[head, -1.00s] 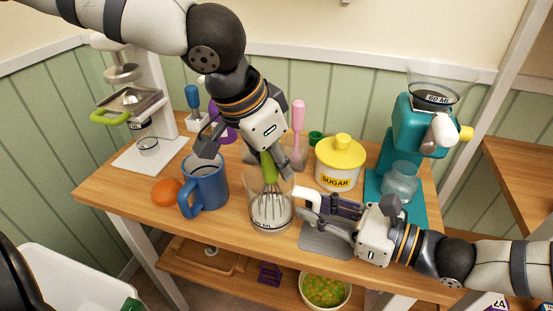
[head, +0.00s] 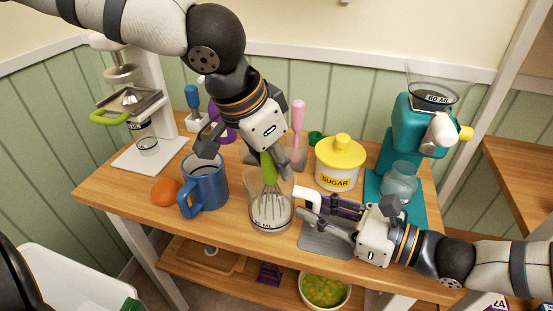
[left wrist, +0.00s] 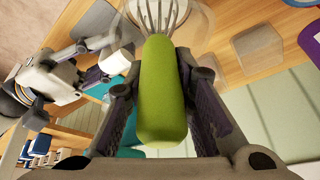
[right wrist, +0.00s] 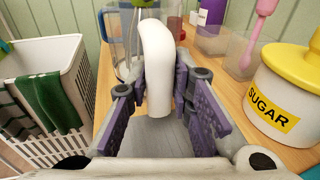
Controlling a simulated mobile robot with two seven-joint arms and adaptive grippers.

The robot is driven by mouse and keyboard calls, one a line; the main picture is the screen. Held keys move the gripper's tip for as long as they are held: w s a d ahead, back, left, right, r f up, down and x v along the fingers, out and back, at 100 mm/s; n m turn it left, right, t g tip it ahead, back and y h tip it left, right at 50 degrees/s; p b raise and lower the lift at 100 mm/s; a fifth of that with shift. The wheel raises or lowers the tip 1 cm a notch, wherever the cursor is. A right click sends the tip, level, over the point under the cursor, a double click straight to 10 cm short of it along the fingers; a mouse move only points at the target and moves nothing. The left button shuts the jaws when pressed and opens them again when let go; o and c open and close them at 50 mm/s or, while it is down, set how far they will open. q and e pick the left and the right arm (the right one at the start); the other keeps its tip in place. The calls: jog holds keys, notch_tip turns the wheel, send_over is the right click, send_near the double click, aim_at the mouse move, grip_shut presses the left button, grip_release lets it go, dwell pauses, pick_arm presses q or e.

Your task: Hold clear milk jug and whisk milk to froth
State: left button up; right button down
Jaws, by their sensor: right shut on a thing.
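The clear milk jug (head: 284,196) stands on the wooden counter near its front edge. Its white handle (right wrist: 157,70) is between the purple pads of my right gripper (head: 309,210), which is shut on it. The whisk (head: 268,168) has a green handle (left wrist: 162,95) and wire loops. It stands nearly upright with its wires inside the jug, down near the bottom. My left gripper (left wrist: 158,75) is above the jug, with its fingers closed on both sides of the green handle. The milk's level and froth are hard to make out through the wires.
A blue mug (head: 205,188) and an orange (head: 165,192) stand left of the jug. A sugar pot (head: 337,172) and teal grinder (head: 407,135) stand to the right. A grey mat (head: 325,246) lies under my right gripper. A coffee machine (head: 150,80) is at the back left.

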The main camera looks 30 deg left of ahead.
pick_arm(q)
jog(key=shift+f, duration=0.1)
grip_shut()
jog(key=shift+o, duration=0.3)
grip_release()
grip_shut()
jog(key=shift+a, duration=0.3)
